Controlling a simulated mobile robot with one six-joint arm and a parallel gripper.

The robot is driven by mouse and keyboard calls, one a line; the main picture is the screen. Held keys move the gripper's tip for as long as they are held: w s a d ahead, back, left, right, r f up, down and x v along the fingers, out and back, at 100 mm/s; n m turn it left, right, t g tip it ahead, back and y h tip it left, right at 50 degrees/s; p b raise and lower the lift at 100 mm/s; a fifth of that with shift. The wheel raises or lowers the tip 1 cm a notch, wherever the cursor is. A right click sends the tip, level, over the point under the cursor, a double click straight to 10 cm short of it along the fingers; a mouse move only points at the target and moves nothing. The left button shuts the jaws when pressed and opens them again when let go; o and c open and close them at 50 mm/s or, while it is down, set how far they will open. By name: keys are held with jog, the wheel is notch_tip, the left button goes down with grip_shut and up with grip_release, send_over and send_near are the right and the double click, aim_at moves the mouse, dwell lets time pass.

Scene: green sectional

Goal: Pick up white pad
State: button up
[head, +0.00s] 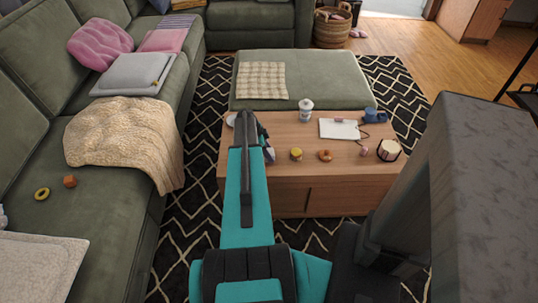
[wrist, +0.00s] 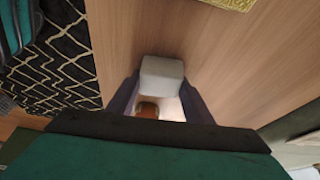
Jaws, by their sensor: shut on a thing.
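The white pad (wrist: 162,72) is a small, pale, rounded block between my fingertips in the wrist view. My gripper (wrist: 160,89) is shut on it, with one dark finger at each side. Wood table surface shows around it; I cannot tell whether it touches the table. A small brown-orange patch (wrist: 147,109) shows below it between the fingers; what it belongs to is unclear. In the head view my arm reaches over the left end of the wooden table (head: 290,195) and hides the pad and most of the gripper.
On the table stand a white lidded jar (head: 306,110), a notebook (head: 339,129), a blue mug (head: 373,115), a yellow jar (head: 296,154), a doughnut (head: 326,155) and a dark-framed round item (head: 389,150). A green ottoman (head: 330,75) is behind; the sofa (head: 110,215) is left.

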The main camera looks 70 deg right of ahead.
aim_at(272, 152)
jog(key=shift+r, duration=0.15)
jog(key=shift+r, duration=0.45)
jog(key=shift+a+r+b, duration=0.15)
jog(key=shift+r+b, duration=0.05)
jog(key=shift+r, duration=0.4)
jog(key=shift+a+r+b, duration=0.15)
jog(key=shift+r, duration=0.45)
jog(key=s+a+r+b, duration=0.1)
jog(key=s+a, duration=0.2)
jog(key=a, duration=1.2)
jog(key=shift+r+b, duration=0.2)
jog(key=shift+b, duration=0.2)
